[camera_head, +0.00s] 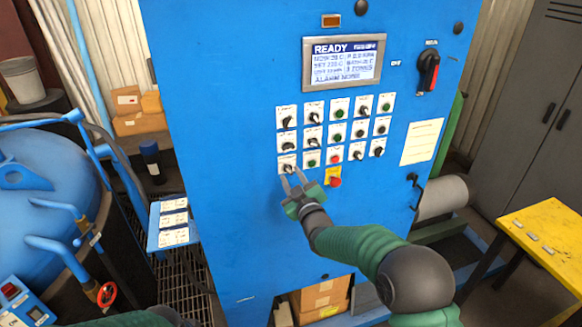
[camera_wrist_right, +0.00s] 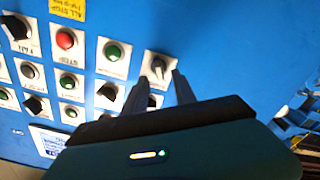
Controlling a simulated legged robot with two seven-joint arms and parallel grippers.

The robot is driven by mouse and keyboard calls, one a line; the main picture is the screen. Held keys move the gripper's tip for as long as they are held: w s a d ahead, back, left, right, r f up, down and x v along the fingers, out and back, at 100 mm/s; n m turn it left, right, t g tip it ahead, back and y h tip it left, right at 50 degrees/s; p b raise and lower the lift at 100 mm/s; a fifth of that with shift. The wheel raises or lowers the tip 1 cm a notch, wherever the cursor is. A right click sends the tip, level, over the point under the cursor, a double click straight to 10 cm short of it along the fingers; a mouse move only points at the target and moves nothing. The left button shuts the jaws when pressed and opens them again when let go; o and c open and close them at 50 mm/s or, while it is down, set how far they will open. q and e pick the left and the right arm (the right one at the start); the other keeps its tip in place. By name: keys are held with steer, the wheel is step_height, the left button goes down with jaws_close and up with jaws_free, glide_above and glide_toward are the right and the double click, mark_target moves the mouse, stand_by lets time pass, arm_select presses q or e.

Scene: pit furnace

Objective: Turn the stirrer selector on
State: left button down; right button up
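The blue control cabinet (camera_head: 240,230) carries rows of black selectors and coloured buttons on white plates. Their labels are too small to read in the head view, so I cannot confirm which is the stirrer selector. My right gripper (camera_head: 294,178) is open just below the lower-left selector (camera_head: 287,166). In the right wrist view this selector (camera_wrist_right: 158,65) has a white plate and a dark knob, lying by the tips of my two spread fingers (camera_wrist_right: 160,82). I cannot tell whether they touch it. My left gripper is out of view; part of the left arm shows at the bottom.
A red emergency button (camera_head: 335,182) on a yellow plate sits right of the gripper. Above are a READY display (camera_head: 344,62) and a red-black main switch (camera_head: 429,70). A blue vessel (camera_head: 45,190) stands left, a yellow table (camera_head: 545,240) right.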

mark_target(289, 171)
steer(key=x, duration=0.3)
steer(key=shift+w+a+f, duration=0.15)
steer(key=shift+a+f, duration=0.15)
steer(key=shift+a, duration=0.05)
steer(key=shift+d+r, duration=0.1)
steer(key=shift+d, duration=0.6)
steer(key=shift+c, duration=0.6)
steer(key=shift+d, duration=0.1)
steer(key=c, duration=0.4)
steer(key=shift+a, duration=0.35)
jaws_close()
